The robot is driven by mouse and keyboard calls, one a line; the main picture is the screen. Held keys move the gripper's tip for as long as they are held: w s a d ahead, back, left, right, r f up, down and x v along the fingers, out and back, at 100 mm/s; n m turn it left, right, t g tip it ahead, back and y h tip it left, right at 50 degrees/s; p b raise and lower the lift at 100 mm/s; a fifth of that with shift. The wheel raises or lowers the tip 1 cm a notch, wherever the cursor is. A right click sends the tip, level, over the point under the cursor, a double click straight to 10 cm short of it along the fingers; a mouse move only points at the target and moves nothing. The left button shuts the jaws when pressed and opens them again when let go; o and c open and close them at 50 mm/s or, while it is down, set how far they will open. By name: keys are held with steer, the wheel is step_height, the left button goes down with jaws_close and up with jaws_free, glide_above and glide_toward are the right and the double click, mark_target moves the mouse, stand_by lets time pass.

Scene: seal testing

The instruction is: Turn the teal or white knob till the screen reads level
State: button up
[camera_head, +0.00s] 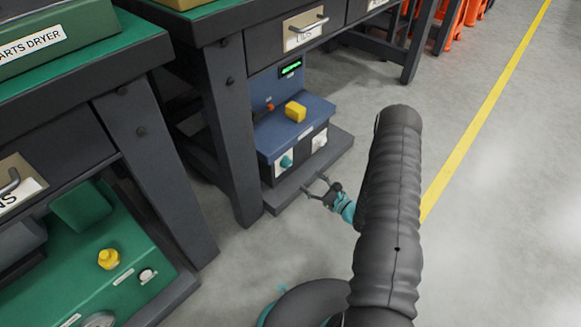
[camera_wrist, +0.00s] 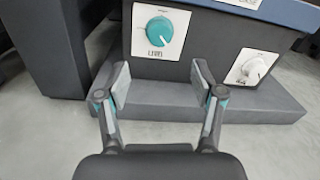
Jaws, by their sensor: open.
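The blue testing machine (camera_head: 280,118) stands low on a dark plinth under the bench. The teal knob (camera_head: 286,161) sits on a white plate at the left of its front; in the wrist view the teal knob (camera_wrist: 159,31) has "LEVEL" printed below it. The white knob (camera_head: 318,143) is to its right, also seen in the wrist view (camera_wrist: 252,70). The small screen (camera_head: 291,68) glows green; its text is too small to read. My gripper (camera_head: 321,186) is open and empty in front of the plinth; in the wrist view its fingertips (camera_wrist: 160,82) are below the teal knob, apart from it.
A yellow block (camera_head: 295,111) sits on the machine's top. A bench leg (camera_head: 231,135) stands close on the machine's left. The plinth (camera_head: 335,150) juts out in front. Floor to the right is clear, with a yellow line (camera_head: 490,95).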

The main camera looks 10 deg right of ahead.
mark_target(289, 164)
steer(key=x, duration=1.1)
steer(key=shift+b, duration=0.35)
steer(key=shift+s, duration=0.1)
steer(key=c, duration=1.1)
